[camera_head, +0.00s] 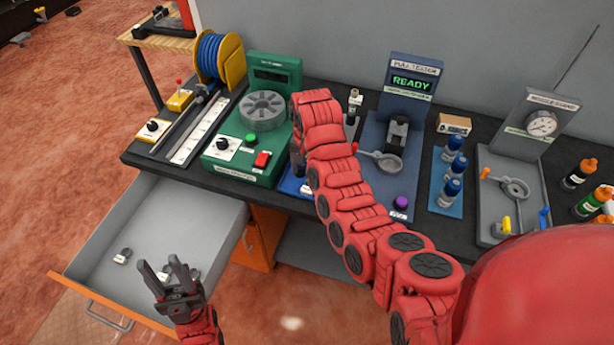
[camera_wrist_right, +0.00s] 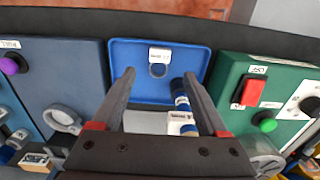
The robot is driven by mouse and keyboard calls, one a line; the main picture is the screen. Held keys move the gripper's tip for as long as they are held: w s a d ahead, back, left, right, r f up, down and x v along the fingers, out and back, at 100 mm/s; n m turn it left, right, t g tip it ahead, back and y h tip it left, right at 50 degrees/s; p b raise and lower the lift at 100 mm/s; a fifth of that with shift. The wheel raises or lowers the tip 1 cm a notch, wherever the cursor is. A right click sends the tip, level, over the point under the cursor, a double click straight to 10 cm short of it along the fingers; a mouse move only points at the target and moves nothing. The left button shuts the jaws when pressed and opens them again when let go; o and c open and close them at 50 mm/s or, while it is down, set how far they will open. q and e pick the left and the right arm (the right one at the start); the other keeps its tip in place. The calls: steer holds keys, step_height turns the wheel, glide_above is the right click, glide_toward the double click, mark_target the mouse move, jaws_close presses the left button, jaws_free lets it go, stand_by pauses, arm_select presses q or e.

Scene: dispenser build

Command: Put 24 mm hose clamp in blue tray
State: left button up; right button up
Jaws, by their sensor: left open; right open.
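The blue tray (camera_wrist_right: 133,85) lies on the bench between the green machine and the blue-grey tester; a strip of it (camera_head: 290,188) shows beside my right arm in the head view. A small grey ring clamp with a white tag (camera_wrist_right: 159,69) lies in the tray; its size print is too small to read. My right gripper (camera_wrist_right: 162,85) is open above the tray, its fingers apart on either side of the clamp in the picture. My left gripper (camera_head: 170,266) is open over the pulled-out drawer (camera_head: 190,205). Another tagged clamp (camera_head: 122,256) lies in the drawer, with small parts partly hidden by the left gripper.
The green machine (camera_head: 268,150) with knob and buttons stands left of the tray. The tester (camera_head: 405,85) reads READY. A blue-and-white cylinder (camera_wrist_right: 181,98) stands near the right gripper's finger. Blue-capped bottles (camera_head: 453,165) and a gauge stand (camera_head: 540,125) are farther right. The drawer's left part is clear.

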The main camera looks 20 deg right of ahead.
step_height(320, 180, up, 4)
steer(key=shift+f+p, duration=0.2)
steer(key=shift+p, duration=0.3)
